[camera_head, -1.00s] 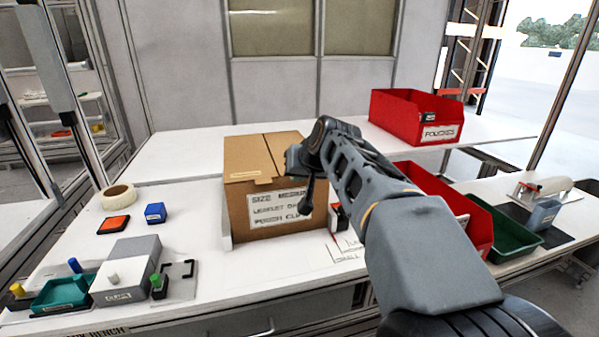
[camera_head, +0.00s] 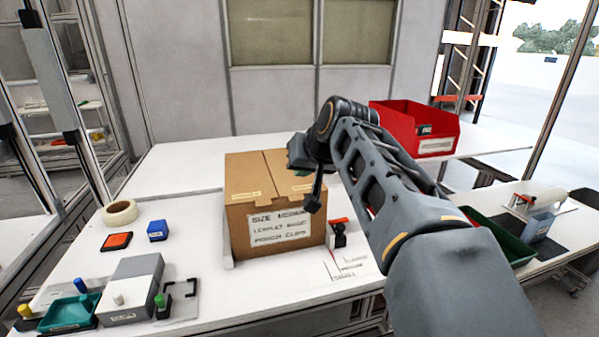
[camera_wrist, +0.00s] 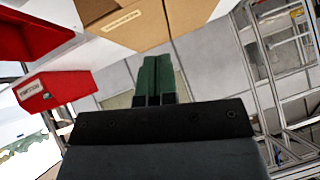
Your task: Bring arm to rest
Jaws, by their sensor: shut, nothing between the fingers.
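My arm rises from the lower right of the head view and ends at my gripper (camera_head: 312,192), just in front of the right side of a closed cardboard box. The fingers are dark and partly hidden by the wrist in that view. In the wrist view my gripper (camera_wrist: 159,75) shows two green fingers lying side by side, shut with nothing between them. The cardboard box (camera_head: 285,232) stands on the white bench with a printed label on its front. It also shows at the top of the wrist view (camera_wrist: 135,25). I cannot tell whether the gripper touches it.
A red bin (camera_head: 415,125) stands on the raised back shelf. A green tray (camera_head: 515,250) is at the right, partly behind my arm. At the left are a tape roll (camera_head: 120,213), an orange pad (camera_head: 117,241), a blue block (camera_head: 157,230) and a grey device (camera_head: 130,290).

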